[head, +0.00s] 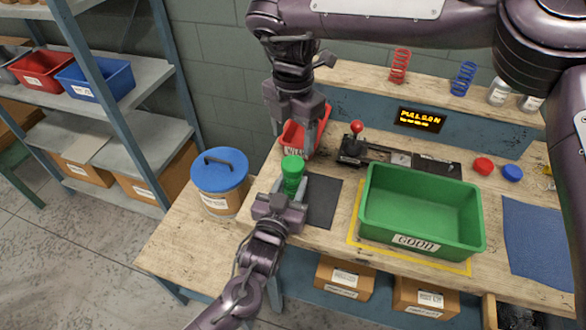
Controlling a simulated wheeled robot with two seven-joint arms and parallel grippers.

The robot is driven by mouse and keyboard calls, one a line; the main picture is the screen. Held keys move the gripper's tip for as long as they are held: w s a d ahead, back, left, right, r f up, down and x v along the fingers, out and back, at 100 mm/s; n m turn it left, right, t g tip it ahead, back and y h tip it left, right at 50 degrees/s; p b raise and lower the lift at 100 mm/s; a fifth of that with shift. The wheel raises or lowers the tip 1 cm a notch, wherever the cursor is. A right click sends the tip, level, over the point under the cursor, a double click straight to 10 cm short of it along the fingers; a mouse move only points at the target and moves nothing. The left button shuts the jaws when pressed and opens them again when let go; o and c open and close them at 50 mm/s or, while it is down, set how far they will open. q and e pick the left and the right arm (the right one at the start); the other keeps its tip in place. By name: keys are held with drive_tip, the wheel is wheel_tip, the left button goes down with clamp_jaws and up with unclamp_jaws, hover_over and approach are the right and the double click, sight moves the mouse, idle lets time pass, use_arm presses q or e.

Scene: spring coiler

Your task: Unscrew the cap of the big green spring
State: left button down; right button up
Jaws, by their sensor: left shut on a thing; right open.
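The big green spring (291,187) stands upright over the bench, near its left end, with its brighter green cap (292,164) on top. My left gripper (290,194) is shut on the spring below the cap, coming from the front. Its fingers hide the spring's lower part, and I cannot tell whether the spring touches the bench. My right gripper (303,143) points down from above, just behind and over the cap. It is open, with nothing visible between its fingers. I cannot tell how far it is from the cap.
A red bin (295,138) sits behind the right gripper. The green GOOD bin (420,208) stands to the right, with a red-knobbed lever (356,128) behind it. A blue-lidded bucket (220,172) is at the left. Red (399,66) and blue (463,78) springs stand on the back shelf.

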sight(293, 163)
drive_tip(key=m, duration=1.7)
drive_tip(key=shift+f+m, duration=0.1)
drive_tip(key=shift+m, duration=0.2)
drive_tip(key=shift+f, duration=3.95)
